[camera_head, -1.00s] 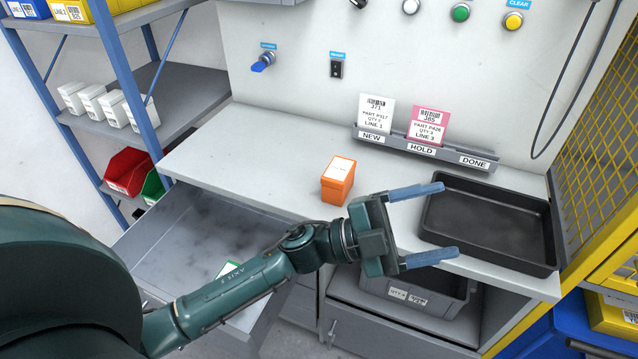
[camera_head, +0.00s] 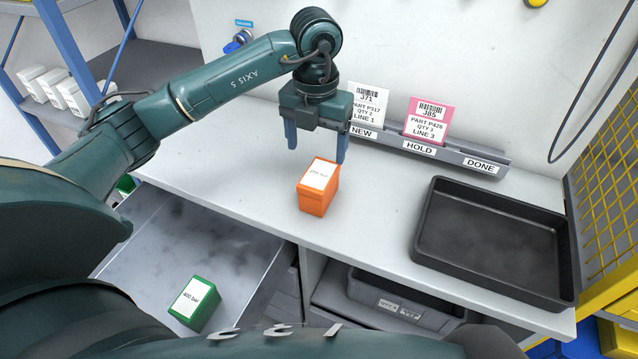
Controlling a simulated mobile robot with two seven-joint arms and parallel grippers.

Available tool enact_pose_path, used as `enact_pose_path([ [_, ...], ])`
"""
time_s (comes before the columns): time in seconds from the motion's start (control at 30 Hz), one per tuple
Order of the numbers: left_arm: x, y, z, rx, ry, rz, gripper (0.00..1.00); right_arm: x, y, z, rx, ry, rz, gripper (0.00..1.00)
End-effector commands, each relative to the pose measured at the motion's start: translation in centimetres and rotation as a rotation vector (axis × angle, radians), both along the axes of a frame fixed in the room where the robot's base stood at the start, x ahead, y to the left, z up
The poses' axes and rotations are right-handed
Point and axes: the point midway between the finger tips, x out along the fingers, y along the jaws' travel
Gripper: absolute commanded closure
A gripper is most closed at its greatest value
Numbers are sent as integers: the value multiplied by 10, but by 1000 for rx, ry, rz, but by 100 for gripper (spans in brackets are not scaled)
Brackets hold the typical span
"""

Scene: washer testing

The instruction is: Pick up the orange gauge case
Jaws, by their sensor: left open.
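The orange gauge case (camera_head: 314,201) stands upright on the white worktop, left of the black tray, with a white label on its top. My left gripper (camera_head: 316,152) points down with its two blue fingers spread apart. It is above and just behind the case in the picture and holds nothing. The fingers look apart from the case, though the exact gap in depth is hard to judge. My right gripper is not in view.
A black tray (camera_head: 430,225) lies on the worktop at the right. A card rack (camera_head: 440,152) with white and pink cards stands at the back. An open drawer (camera_head: 160,235) holds a green case (camera_head: 194,304). A grey bin (camera_head: 385,300) sits below.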

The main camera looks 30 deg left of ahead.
Motion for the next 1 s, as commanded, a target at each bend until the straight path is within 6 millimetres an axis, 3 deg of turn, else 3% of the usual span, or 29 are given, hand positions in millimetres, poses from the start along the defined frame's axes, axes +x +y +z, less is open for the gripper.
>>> enact_pose_path([
  [0.13,-1,0,-26,-2,4,-1,25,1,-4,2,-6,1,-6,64],
  [0.4,-3,-3,-47,-3,3,-4,25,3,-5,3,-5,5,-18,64],
  [0.7,-7,-9,-87,-3,2,-2,25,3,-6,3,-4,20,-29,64],
  [1.0,-7,-9,-92,-4,0,-4,25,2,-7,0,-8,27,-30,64],
])
